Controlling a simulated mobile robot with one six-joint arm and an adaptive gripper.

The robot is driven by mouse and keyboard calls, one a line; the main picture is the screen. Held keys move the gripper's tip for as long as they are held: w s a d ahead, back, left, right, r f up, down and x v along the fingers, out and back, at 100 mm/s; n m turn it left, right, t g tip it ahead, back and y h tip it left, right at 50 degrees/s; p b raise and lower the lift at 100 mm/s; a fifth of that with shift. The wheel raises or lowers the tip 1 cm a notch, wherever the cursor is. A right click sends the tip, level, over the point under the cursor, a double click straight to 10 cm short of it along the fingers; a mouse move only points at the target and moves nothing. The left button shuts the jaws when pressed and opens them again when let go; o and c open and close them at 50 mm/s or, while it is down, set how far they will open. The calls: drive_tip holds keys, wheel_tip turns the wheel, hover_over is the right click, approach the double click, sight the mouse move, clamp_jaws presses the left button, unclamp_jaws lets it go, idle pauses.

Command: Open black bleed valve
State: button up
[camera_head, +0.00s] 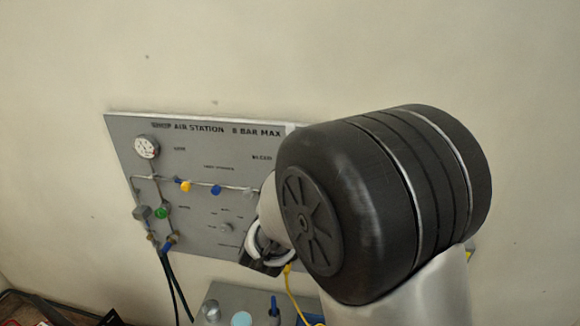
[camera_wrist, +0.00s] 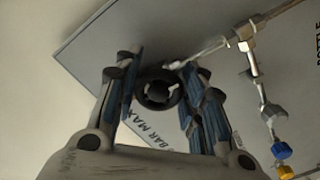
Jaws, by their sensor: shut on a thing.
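The black bleed valve (camera_wrist: 157,103) shows in the wrist view as a round black knob with a light hub, at the panel's edge. My gripper (camera_wrist: 155,84) has its blue-padded fingers on either side of the knob and is shut on it. How far the knob is turned cannot be told. In the head view my gripper is seen only in part, at the panel's right side, and my own arm hides the valve.
The grey air station panel (camera_head: 205,150) is on the wall, with a gauge (camera_head: 146,146), a yellow valve (camera_head: 185,186), a blue valve (camera_head: 216,190) and a green knob (camera_head: 161,213). A yellow hose (camera_head: 290,292) hangs below. A grey box (camera_head: 240,293) stands beneath.

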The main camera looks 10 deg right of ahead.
drive_tip(key=shift+n, duration=0.3)
drive_tip(key=o, duration=1.1)
drive_tip(key=v, duration=1.2)
